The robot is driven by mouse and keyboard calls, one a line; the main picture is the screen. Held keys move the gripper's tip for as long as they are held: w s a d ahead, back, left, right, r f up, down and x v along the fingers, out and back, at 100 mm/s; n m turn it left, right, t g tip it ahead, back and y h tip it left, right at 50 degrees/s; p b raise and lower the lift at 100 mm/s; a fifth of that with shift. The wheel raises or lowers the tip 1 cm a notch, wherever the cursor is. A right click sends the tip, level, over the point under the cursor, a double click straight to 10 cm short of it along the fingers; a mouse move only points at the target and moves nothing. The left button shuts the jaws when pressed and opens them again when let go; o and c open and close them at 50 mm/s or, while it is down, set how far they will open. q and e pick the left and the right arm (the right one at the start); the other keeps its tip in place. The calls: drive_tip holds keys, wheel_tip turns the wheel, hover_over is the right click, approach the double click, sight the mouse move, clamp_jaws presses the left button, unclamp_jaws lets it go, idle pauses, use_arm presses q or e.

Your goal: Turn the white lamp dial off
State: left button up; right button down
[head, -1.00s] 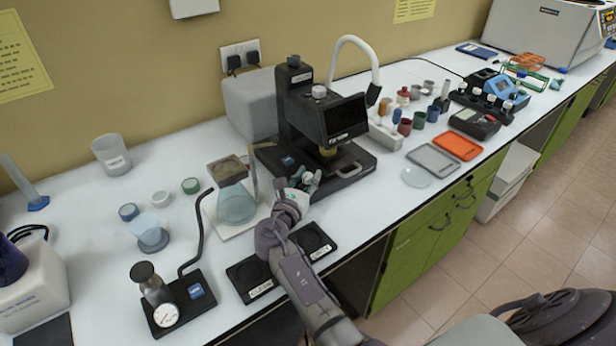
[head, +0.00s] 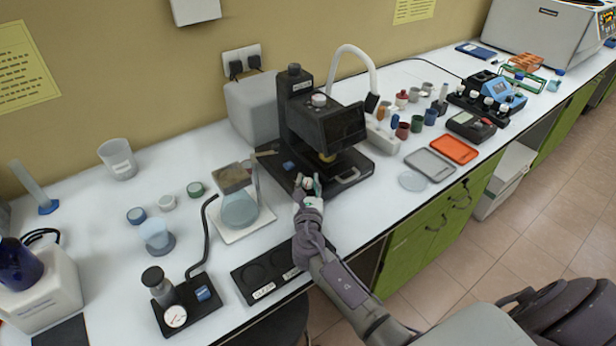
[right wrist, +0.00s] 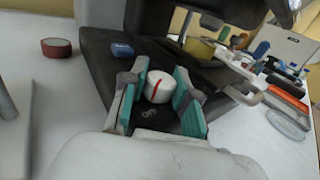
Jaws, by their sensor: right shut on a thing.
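The white lamp dial (right wrist: 158,86) has a red line across its top and sits on the black base of the microscope-like instrument (head: 325,126). My right gripper (right wrist: 159,90) is around the dial, with a teal-padded finger on each side of it, shut on it. In the head view the right gripper (head: 308,184) reaches the front left of the instrument's base. Small pale markings on the base show in front of the dial but are too blurred to read. My left gripper is not in view.
A blue button (right wrist: 122,50) lies left of the dial on the base. A flask (head: 239,208) on a white plate stands left of the instrument. A black two-place pad (head: 247,288) lies in front. Grey and orange trays (head: 455,149) lie to the right.

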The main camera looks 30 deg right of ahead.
drive_tip(key=shift+r+n+t+y, duration=0.1)
drive_tip(key=shift+n+t+y, duration=0.5)
drive_tip(key=shift+n+y, duration=0.5)
drive_tip(key=shift+y, duration=0.3)
drive_tip(key=c, duration=0.8)
unclamp_jaws()
drive_tip(key=shift+c, duration=0.2)
drive_tip(key=v, duration=1.2)
